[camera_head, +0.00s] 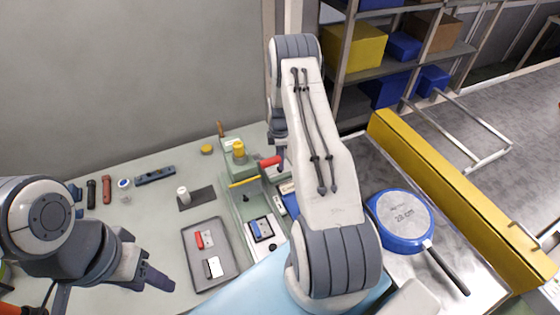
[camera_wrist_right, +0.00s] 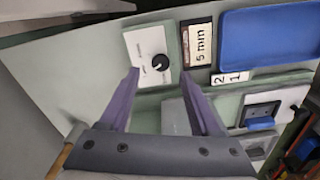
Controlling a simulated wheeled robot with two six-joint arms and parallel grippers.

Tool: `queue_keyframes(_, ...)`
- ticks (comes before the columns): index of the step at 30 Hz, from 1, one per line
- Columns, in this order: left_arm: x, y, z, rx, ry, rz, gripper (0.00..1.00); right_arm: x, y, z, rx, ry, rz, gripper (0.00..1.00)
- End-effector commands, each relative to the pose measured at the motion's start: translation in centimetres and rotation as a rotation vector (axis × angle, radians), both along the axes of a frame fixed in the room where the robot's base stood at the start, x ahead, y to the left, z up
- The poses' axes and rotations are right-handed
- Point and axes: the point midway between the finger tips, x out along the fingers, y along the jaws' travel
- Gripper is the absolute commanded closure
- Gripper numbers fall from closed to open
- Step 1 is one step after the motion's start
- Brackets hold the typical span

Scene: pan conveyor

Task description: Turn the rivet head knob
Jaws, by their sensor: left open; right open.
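A black knob (camera_wrist_right: 160,62) with a white pointer mark sits on a white dial plate (camera_wrist_right: 147,44), set on a pale green panel. In the right wrist view, my right gripper (camera_wrist_right: 160,74) is open, with its two purple fingers on either side of the knob's lower area. I cannot tell their height above it, and nothing is between them. My left gripper (camera_head: 148,268) is open and empty over the left part of the table, away from the green machine (camera_head: 233,205).
A "5 mm" label (camera_wrist_right: 198,43), a "2 1" label (camera_wrist_right: 231,78) and a blue tray (camera_wrist_right: 268,38) lie right of the knob. A grey tray (camera_head: 208,272), a blue pan (camera_head: 381,224) and a yellow conveyor rail (camera_head: 455,200) surround the machine.

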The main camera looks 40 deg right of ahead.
Motion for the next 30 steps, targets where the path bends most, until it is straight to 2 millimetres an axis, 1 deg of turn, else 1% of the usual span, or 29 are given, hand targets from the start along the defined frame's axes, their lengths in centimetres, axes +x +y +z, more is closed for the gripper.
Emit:
queue_keyframes(1, 0.0, 0.0, 0.7, 0.0, 0.0, -0.001, 0.5, -0.1, 0.0, -0.6, 0.001, 0.003, -0.001, 0.36)
queue_keyframes(3, 0.0, 0.0, 1.0, 0.0, 0.0, -0.001, 0.5, -0.2, 0.0, -1.7, 0.001, 0.003, -0.002, 0.36)
queue_keyframes(9, 0.0, 0.0, 1.5, 0.0, 0.0, -0.002, 0.5, -0.1, -0.2, -3.6, 0.0, -0.001, -0.003, 0.36)
queue_keyframes(13, 0.0, 0.0, 1.5, 0.0, 0.0, -0.003, 0.5, -0.2, -0.3, -4.0, 0.0, -0.001, -0.004, 0.36)
queue_keyframes(19, 0.0, 0.0, 1.5, 0.0, 0.0, -0.003, 0.5, -0.1, -0.3, -4.1, -0.001, -0.002, -0.004, 0.36)
queue_keyframes(20, 0.0, 0.0, 1.5, 0.0, 0.0, -0.003, 0.5, -0.1, -0.3, -4.1, -0.001, -0.002, -0.004, 0.4)
queue_keyframes(21, 0.0, 0.0, 1.5, 0.0, 0.0, -0.003, 0.5, -0.1, -0.3, -4.1, 0.0, -0.001, -0.004, 0.55)
queue_keyframes(23, 0.0, 0.0, 1.5, 0.0, 0.0, -0.002, 0.5, -0.1, -0.3, -4.0, 0.0, -0.001, -0.004, 0.78)
queue_keyframes(24, 0.0, 0.0, 1.5, 0.0, 0.0, -0.002, 0.5, -0.1, -0.3, -4.0, 0.0, -0.001, -0.004, 0.94)
queue_keyframes(25, 0.0, 0.0, 1.5, 0.0, 0.0, -0.002, 0.5, -0.1, -0.3, -4.0, 0.0, -0.001, -0.004, 1.0)
queue_keyframes(30, 0.0, 0.0, 1.4, 0.0, 0.0, -0.002, 0.5, -0.1, -0.3, -4.1, -0.001, -0.002, -0.007, 1.0)
